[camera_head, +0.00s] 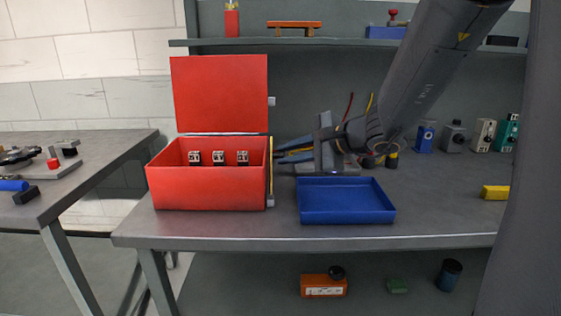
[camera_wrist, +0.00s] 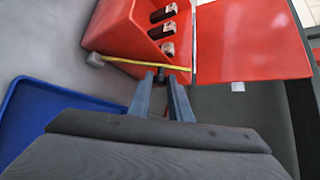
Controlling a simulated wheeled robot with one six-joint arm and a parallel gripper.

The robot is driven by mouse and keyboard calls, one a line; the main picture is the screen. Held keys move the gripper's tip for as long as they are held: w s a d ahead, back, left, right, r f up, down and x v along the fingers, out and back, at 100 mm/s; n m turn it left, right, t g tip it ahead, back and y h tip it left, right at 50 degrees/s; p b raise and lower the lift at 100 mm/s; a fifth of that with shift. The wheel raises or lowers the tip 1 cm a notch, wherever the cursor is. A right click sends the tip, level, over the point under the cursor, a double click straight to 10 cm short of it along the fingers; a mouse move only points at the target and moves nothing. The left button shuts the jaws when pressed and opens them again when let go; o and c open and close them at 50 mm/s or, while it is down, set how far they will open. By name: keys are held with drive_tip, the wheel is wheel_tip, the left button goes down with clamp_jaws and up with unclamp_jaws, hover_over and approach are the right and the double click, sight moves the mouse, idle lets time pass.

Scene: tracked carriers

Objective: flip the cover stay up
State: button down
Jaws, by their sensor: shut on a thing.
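The red box (camera_head: 206,189) stands on the bench with its red lid (camera_head: 219,95) raised at the back. The cover stay (camera_head: 271,160) is a thin yellow bar along the box's right side, with a grey block at its front end. In the wrist view the stay (camera_wrist: 130,64) runs from that block to near the lid hinge. My gripper (camera_head: 278,154) reaches in from the right. In the wrist view its fingertips (camera_wrist: 162,76) are shut at the stay, around a small dark part. The exact contact is partly hidden by the fingers.
A blue tray (camera_head: 345,218) lies right of the box, below my arm. Several small dark-and-silver items (camera_head: 219,158) sit in the box. A grey fixture (camera_head: 327,150) stands behind my gripper. A shelf (camera_head: 330,42) runs above. A yellow block (camera_head: 495,192) lies far right.

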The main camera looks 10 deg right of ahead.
drive_tip(key=shift+s+a, duration=0.1)
drive_tip(key=shift+a, duration=0.05)
drive_tip(key=c, duration=1.6)
unclamp_jaws()
drive_tip(key=shift+d+r, duration=0.1)
drive_tip(key=shift+d, duration=0.1)
drive_tip(key=v, duration=0.7)
drive_tip(key=shift+s+d, duration=0.15)
drive_tip(key=shift+s, duration=0.2)
drive_tip(key=shift+s, duration=0.1)
